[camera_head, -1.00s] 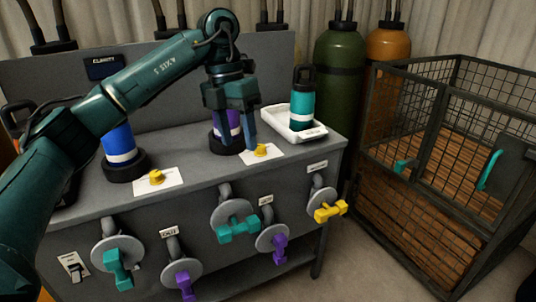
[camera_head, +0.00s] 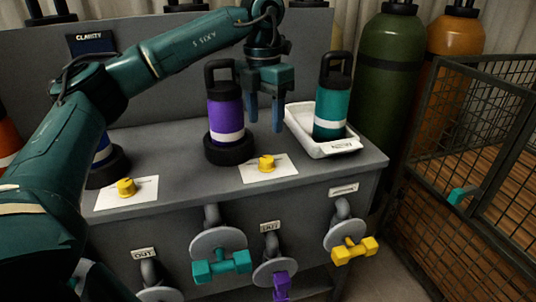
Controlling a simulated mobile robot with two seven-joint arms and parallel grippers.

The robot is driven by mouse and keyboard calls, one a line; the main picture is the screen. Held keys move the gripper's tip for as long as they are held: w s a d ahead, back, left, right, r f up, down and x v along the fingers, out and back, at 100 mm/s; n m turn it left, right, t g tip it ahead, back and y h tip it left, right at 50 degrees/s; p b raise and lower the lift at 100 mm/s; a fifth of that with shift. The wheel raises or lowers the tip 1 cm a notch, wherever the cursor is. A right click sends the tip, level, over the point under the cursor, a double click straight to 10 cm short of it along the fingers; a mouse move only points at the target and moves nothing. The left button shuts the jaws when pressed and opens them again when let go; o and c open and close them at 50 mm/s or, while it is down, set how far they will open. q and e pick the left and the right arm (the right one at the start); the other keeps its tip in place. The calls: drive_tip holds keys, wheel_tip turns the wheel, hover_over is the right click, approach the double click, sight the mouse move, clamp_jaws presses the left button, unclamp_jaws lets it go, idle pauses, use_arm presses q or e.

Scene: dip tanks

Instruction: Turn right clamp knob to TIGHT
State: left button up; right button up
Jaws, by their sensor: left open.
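The right clamp knob (camera_head: 267,163) is a small yellow knob on a white card (camera_head: 283,173) on the bench top. A second yellow knob (camera_head: 126,187) sits on another white card (camera_head: 145,194) to the left. A purple bottle (camera_head: 225,114) stands upright in a black ring base (camera_head: 229,150) just behind the right knob. My left gripper (camera_head: 264,122) is open and empty, fingers pointing down, between the purple bottle and the white tray, above and behind the right knob. It touches nothing that I can see. My right gripper is out of view.
A teal bottle (camera_head: 331,105) stands in a white tray (camera_head: 300,124) marked NEW. A blue bottle (camera_head: 101,150) is partly hidden by my left arm. Teal (camera_head: 222,266), purple (camera_head: 281,287) and yellow (camera_head: 355,251) valve handles stick out of the bench front. A wire cage (camera_head: 440,210) stands at right.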

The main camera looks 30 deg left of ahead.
sight(266, 158)
use_arm(q)
wheel_tip(266, 158, down, 10)
drive_tip(key=shift+d+r+b, duration=0.1)
drive_tip(key=shift+r+b, duration=0.15)
drive_tip(key=shift+b, duration=0.6)
drive_tip(key=shift+c, duration=0.3)
drive_tip(key=c, duration=0.9)
